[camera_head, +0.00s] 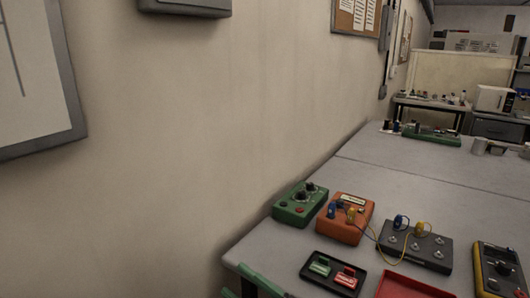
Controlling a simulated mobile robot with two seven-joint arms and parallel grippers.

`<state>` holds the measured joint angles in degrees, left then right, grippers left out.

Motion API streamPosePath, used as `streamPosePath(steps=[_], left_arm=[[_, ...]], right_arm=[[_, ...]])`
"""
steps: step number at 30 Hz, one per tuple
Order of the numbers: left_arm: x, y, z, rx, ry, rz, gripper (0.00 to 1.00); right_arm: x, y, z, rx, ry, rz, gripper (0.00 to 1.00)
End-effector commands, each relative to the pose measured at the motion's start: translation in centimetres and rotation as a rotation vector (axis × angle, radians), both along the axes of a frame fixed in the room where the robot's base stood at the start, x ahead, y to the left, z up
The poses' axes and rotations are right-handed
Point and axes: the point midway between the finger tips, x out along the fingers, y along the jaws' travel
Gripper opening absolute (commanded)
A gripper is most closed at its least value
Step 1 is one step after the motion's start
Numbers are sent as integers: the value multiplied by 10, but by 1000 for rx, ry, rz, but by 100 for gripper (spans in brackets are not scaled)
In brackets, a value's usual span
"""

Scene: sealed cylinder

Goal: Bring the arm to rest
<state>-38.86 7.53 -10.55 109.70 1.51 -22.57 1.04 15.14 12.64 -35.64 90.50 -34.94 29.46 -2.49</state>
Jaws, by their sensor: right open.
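My right gripper (246,287) shows only in part at the bottom edge, by the near left corner of the table. Its green fingers stand apart with nothing seen between them. The rest of it is cut off by the frame. My left gripper is not in view. No sealed cylinder can be made out.
The grey table (440,175) runs along the wall. On it stand a green box (300,207), an orange box (345,220), a black panel (415,247) with wires, a black tray (333,273), a red tray (408,288) and a yellow meter (499,268). Its middle is clear.

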Motion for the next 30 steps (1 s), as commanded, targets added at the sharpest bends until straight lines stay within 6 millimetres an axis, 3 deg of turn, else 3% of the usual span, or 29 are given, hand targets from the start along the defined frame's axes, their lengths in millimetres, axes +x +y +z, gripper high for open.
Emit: streamPosePath(steps=[4,8,12,16,18,22,25,30], left_arm=[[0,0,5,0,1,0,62],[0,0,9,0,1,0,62],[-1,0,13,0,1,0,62],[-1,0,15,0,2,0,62],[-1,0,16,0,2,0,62],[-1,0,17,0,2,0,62],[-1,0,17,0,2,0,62],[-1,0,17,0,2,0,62]], right_arm=[[3,-49,-55,137,356,-210,64],[-12,-97,-118,228,670,-388,64],[-57,-146,-191,298,1010,-569,64],[-114,-181,-245,341,1286,-707,64],[-142,-193,-264,354,1397,-761,64],[-177,-207,-284,367,1527,-823,64],[-189,-211,-290,370,1569,-842,64],[-190,-211,-291,371,1575,-844,64]])
